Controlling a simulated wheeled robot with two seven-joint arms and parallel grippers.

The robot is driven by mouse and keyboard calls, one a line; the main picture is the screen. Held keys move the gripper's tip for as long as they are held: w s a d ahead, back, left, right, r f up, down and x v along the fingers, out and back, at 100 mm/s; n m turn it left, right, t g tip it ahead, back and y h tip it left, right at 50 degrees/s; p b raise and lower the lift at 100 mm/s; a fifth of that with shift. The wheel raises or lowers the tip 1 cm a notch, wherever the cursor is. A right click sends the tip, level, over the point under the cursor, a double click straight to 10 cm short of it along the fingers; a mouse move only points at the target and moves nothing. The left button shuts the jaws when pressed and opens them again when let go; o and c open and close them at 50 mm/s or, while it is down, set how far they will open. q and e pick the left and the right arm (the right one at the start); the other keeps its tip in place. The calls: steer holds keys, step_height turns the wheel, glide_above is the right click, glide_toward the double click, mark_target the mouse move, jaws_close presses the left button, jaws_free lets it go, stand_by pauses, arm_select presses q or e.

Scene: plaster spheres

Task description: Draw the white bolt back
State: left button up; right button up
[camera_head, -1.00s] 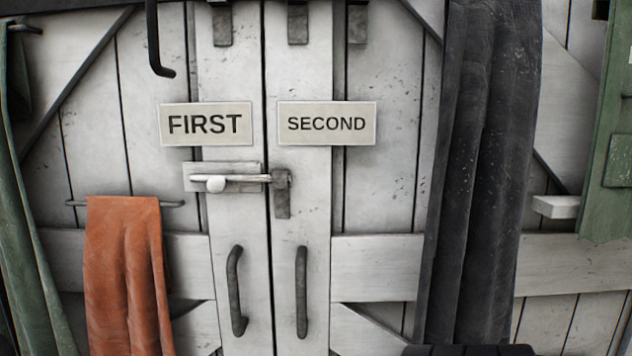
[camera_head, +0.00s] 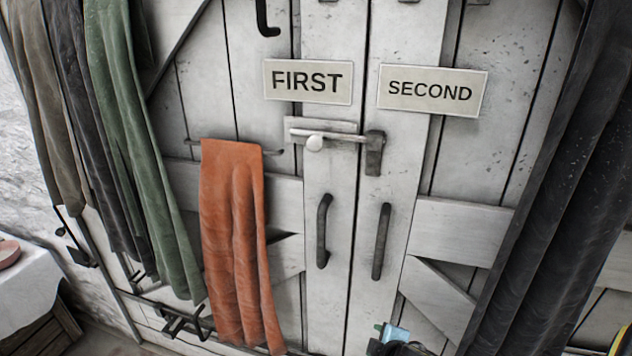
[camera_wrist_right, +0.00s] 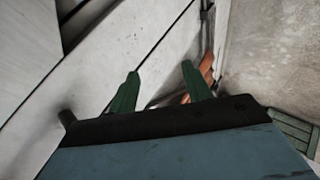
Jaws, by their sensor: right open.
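The white bolt (camera_head: 335,137) lies level across the gap between two whitewashed door leaves. Its round white knob (camera_head: 314,144) stands in front of the pale mounting plate (camera_head: 297,124) on the left leaf. The bolt's right end reaches the dark metal keeper (camera_head: 375,155) on the right leaf. Part of my right arm shows at the bottom edge of the head view, well below the bolt. In the right wrist view my right gripper (camera_wrist_right: 160,68) has its two green fingers apart, with nothing between them. My left gripper is not in view.
A FIRST sign (camera_head: 307,81) and a SECOND sign (camera_head: 432,91) hang above the bolt. Dark pull handles (camera_head: 323,230) (camera_head: 381,241) stand below it. An orange cloth (camera_head: 235,240) hangs at left, a dark curtain (camera_head: 560,190) at right.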

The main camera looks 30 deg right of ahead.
steer(key=w+a+r+n+t+p, duration=0.1)
steer(key=w+r+n+t+p, duration=0.1)
steer(key=r, duration=1.1)
steer(key=w+a+r+n+t+p, duration=0.1)
steer(key=w+a+r+t+p, duration=0.15)
steer(key=r, duration=1.15)
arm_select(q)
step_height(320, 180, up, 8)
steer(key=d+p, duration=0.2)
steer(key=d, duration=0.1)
arm_select(e)
steer(key=n+t+y+b, duration=0.2)
steer(key=n+t+b, duration=0.35)
steer(key=b, duration=0.55)
glide_toward(319, 146)
steer(key=shift+g, duration=0.4)
steer(key=w+p, duration=0.1)
steer(key=w, duration=0.2)
steer(key=w+p, duration=0.1)
steer(key=w, duration=0.6)
steer(key=shift+d+r+p, duration=0.3)
steer(key=shift+r+p, duration=0.1)
steer(key=shift+w+f, duration=0.1)
steer(key=shift+w, duration=0.7)
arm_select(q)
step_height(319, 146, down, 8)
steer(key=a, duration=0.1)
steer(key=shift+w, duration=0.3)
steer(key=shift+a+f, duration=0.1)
